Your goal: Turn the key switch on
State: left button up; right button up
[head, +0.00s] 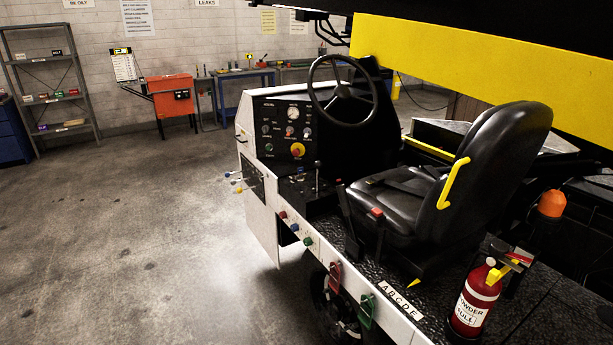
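The belt loader's black dash panel (278,110) faces me left of the steering wheel (342,92). It carries a round white gauge (293,114), a row of small round switches or knobs (289,131), a green button (268,147) and a red stop button on a yellow base (297,150). The key switch is too small to single out among these controls, and its position cannot be read. Neither of my grippers is in view.
A black seat (462,165) stands behind the wheel. Levers (317,177) rise from the console beside the panel. A red fire extinguisher (473,303) stands at the lower right. The floor (150,230) left of the loader is clear. An orange cabinet (170,95) stands farther back.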

aim_at(298, 178)
jog(key=i+z, duration=0.1)
jog(key=z, duration=0.25)
jog(key=i+j+z, duration=0.1)
jog(key=z, duration=0.25)
jog(key=j+z, duration=0.15)
jog(key=z, duration=0.2)
jog(key=i+j+z, duration=0.15)
jog(key=j, duration=0.25)
jog(key=i+j+z, duration=0.2)
jog(key=j, duration=0.2)
jog(key=i+j+z, duration=0.15)
jog(key=j, duration=0.3)
jog(key=i+j+z, duration=0.15)
jog(key=j, duration=0.3)
jog(key=i+j+z, duration=0.15)
jog(key=j, duration=0.35)
jog(key=k, duration=0.05)
